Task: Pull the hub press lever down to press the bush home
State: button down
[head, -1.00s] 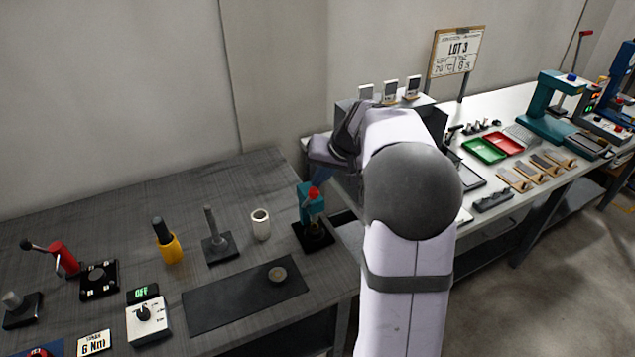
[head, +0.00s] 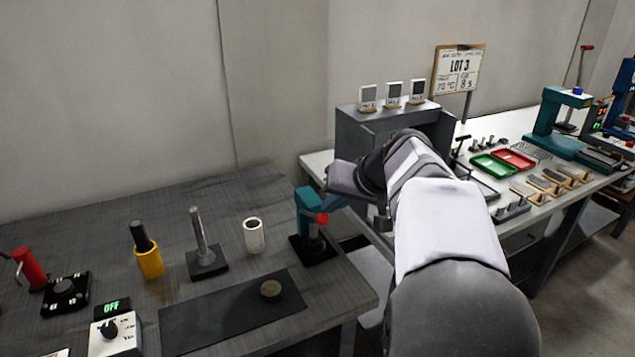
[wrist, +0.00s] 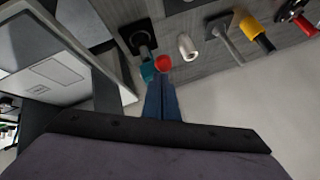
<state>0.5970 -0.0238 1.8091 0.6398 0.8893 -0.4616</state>
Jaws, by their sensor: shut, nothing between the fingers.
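The hub press is a small teal press (head: 306,208) on a black base (head: 318,257) near the right end of the dark table. Its lever ends in a red knob (head: 321,218), which shows level with the middle of the teal body. My gripper (head: 329,206) reaches in from the right, its blue fingers at the knob. In the wrist view the fingers (wrist: 162,78) are closed together with nothing between them. Their tips are at the red knob (wrist: 163,63); contact cannot be told for certain. The bush under the press is not clear.
A white cylinder (head: 253,236), a grey post on a base (head: 203,250) and a yellow holder (head: 149,262) stand left of the press. A dark mat (head: 215,320) with a small round part (head: 271,290) lies in front. A grey cabinet (head: 352,137) stands behind my arm.

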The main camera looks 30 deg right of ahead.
jog(key=s+f+b, duration=0.4)
jog(key=f+b, duration=0.5)
jog(key=shift+a, duration=0.1)
dwell(0.3)
notch_tip(320, 180, up, 5)
jog(key=d+p, duration=0.3)
jog(key=s+r+b, duration=0.1)
jog(key=s+b, duration=0.1)
jog(key=s, duration=0.8)
jog(key=shift+d, duration=0.15)
